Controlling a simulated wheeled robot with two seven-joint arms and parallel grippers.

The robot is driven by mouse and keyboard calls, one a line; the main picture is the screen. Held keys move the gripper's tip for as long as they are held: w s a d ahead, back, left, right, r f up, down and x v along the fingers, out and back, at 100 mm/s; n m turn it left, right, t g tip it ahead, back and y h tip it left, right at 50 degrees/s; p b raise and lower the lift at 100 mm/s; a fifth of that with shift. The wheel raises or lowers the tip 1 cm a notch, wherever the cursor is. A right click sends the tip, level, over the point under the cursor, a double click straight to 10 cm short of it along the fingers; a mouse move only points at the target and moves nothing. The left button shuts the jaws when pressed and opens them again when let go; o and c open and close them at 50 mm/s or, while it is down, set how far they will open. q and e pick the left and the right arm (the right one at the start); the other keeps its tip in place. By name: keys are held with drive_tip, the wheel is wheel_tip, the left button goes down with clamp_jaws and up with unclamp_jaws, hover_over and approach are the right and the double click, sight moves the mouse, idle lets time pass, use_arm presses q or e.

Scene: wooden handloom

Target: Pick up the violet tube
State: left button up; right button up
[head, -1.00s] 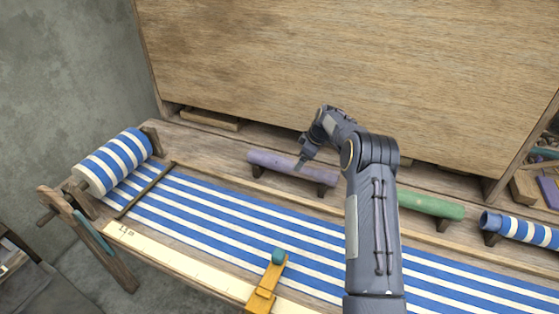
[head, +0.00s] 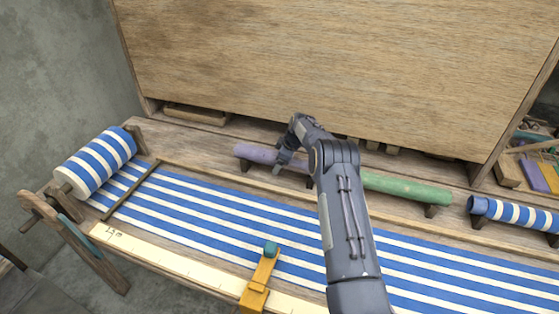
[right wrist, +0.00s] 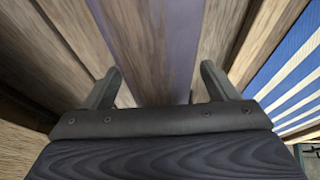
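The violet tube (head: 254,153) lies across small dark supports on the loom's rear wooden ledge, left of the green tube. My right gripper (head: 280,168) is at the tube's middle, pointing down, with its wrist and forearm hiding part of the tube's right side. In the right wrist view the violet tube (right wrist: 160,40) runs lengthwise between the two spread fingers of my right gripper (right wrist: 160,85). The fingers stand apart on either side, with a visible gap to the tube. My left gripper is not in view.
A green tube (head: 405,189) and a blue-and-white striped roll (head: 515,214) lie to the right on the same ledge. Striped cloth (head: 205,205) covers the loom in front. A tall wooden panel (head: 330,70) stands behind. A yellow tool with a teal knob (head: 259,282) sits in front.

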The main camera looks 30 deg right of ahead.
drive_tip(key=c, duration=1.2)
drive_tip(key=shift+r, duration=0.2)
